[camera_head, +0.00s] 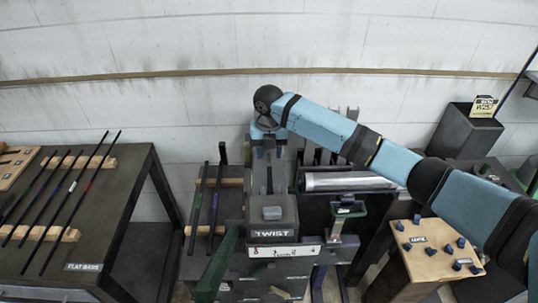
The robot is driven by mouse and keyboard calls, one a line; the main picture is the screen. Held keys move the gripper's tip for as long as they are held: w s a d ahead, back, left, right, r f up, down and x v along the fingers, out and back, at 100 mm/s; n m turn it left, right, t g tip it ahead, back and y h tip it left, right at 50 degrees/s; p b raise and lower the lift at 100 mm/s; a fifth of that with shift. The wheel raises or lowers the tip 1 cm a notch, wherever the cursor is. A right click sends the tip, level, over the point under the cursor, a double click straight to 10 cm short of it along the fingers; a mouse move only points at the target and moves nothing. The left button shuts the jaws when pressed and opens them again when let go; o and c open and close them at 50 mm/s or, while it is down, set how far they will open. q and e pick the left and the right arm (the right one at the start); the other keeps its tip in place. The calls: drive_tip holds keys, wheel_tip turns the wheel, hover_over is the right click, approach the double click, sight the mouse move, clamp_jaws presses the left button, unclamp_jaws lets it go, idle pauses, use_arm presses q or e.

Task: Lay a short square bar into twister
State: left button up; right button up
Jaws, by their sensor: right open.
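The twister (272,214) is a dark machine with a "TWIST" label, at the centre of the head view. My right arm reaches in from the right, and its open gripper (268,153) points down behind the twister's labelled block. Its fingertips are small and partly hard to make out, and I see no bar between them. Dark bars, one of them here (200,195), lie on wooden rests just left of the twister. I cannot tell whether they are the short square ones. My left gripper is out of view.
A dark table (125,235) labelled "FLAT BARS" holds several long bars at the left. A grey metal roller (345,181) lies right of the twister. A wooden-topped stand (425,262) with small blue pieces is at the lower right. A dark bin (463,132) stands behind it.

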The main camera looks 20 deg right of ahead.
wheel_tip(320, 180, up, 12)
drive_tip(key=b, duration=0.1)
drive_tip(key=shift+r, duration=0.15)
drive_tip(key=shift+s, duration=0.1)
idle(0.4)
